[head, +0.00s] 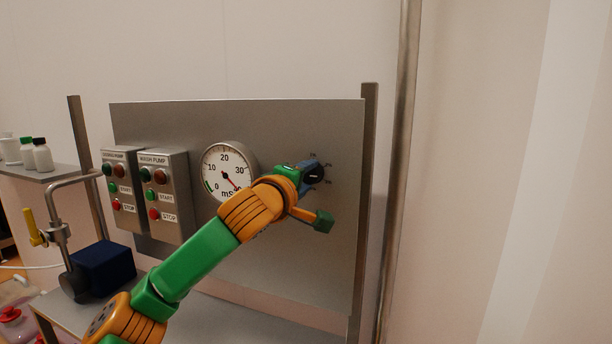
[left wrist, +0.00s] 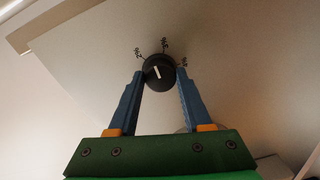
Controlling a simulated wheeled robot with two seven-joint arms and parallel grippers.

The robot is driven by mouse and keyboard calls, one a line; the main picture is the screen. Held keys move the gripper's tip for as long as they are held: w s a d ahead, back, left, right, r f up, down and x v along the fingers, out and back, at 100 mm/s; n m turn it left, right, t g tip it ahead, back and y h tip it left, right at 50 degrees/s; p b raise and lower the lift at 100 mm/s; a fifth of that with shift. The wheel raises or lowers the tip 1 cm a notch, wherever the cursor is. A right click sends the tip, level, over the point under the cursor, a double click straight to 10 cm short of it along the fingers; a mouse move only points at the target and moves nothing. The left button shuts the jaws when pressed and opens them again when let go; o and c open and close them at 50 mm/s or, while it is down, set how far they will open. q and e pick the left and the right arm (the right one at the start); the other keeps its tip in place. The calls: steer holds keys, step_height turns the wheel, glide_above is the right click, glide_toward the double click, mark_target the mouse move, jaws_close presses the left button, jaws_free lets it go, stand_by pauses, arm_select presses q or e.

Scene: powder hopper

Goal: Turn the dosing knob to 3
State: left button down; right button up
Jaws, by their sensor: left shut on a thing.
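The black dosing knob (head: 315,176) sits near the right end of the grey panel, partly hidden by my left gripper (head: 303,175). In the left wrist view, the round knob (left wrist: 159,82) has a white pointer line and small printed marks around it, too small to read. The pointer leans slightly left of upright in that view, roughly between two marks. The blue fingers of my left gripper (left wrist: 160,74) stand on both sides of the knob and are shut on it. My right gripper is in neither view.
A round gauge (head: 226,170) is on the panel (head: 290,125) left of the knob, close to my arm. Two push-button boxes (head: 165,195) are further left. A metal post (head: 400,150) stands right of the panel. A yellow-handled valve (head: 35,229) and dark blue block (head: 104,267) are lower left.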

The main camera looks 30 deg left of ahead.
arm_select(q)
steer(key=m, duration=0.5)
steer(key=shift+y+p, duration=0.3)
steer(key=shift+f+m, duration=0.1)
steer(key=shift+m, duration=0.3)
steer(key=shift+c, duration=1.7)
jaws_free()
steer(key=shift+s+d+f+b, duration=0.1)
steer(key=shift+s+b, duration=0.15)
steer(key=shift+b, duration=0.05)
steer(key=b+v, duration=0.3)
steer(key=v, duration=0.3)
steer(key=shift+s, duration=0.3)
